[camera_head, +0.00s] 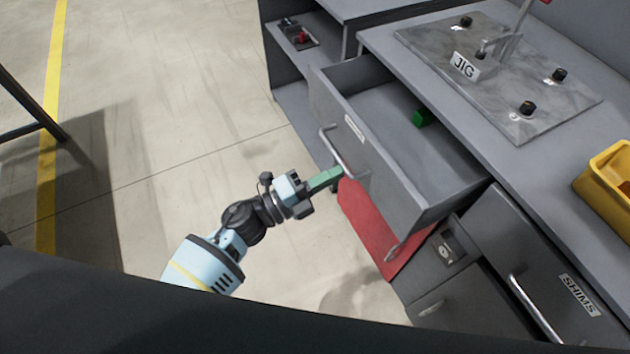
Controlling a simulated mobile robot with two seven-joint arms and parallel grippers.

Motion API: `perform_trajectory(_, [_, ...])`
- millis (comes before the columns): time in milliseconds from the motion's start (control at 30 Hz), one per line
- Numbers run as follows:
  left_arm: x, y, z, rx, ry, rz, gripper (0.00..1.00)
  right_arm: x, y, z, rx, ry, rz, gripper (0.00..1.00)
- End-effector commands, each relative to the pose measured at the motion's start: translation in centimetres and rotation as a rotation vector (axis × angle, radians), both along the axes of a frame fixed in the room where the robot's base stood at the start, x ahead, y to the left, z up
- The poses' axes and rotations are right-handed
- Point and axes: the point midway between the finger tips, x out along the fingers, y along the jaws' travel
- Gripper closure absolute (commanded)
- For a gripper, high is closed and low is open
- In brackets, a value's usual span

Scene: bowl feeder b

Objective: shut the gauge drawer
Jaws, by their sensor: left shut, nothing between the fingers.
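A grey drawer (410,200) under the worktop stands pulled out, with a bar handle (343,155) and a small white label on its front. The label is too small to read, so I cannot confirm it is the gauge drawer. A small green object (421,118) lies inside, near the back. My left gripper (338,174) has green fingers, which are shut and empty. Its fingertips are close to the drawer front, by the lower end of the handle; I cannot tell whether they touch. My right gripper is not in view.
A shut drawer labelled SHIMS (545,290) is at lower right. A red panel or cloth (365,225) shows below the open drawer. On the worktop are a JIG plate (570,100) with black knobs and a yellow bin (597,190).

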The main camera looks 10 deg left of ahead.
Motion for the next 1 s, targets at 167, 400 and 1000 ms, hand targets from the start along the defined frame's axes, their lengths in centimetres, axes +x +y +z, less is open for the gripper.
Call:
perform_trajectory(167, [2.7, -3.9, -0.2, -0.002, -0.001, -0.002, 1.00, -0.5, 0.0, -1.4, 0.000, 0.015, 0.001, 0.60])
perform_trajectory(400, [5.9, -8.1, -0.2, -0.003, 0.000, -0.001, 1.00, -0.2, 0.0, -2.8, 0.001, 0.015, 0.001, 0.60])
perform_trajectory(1000, [8.4, -11.6, 0.1, -0.001, -0.002, 0.001, 1.00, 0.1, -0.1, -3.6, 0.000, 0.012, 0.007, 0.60])
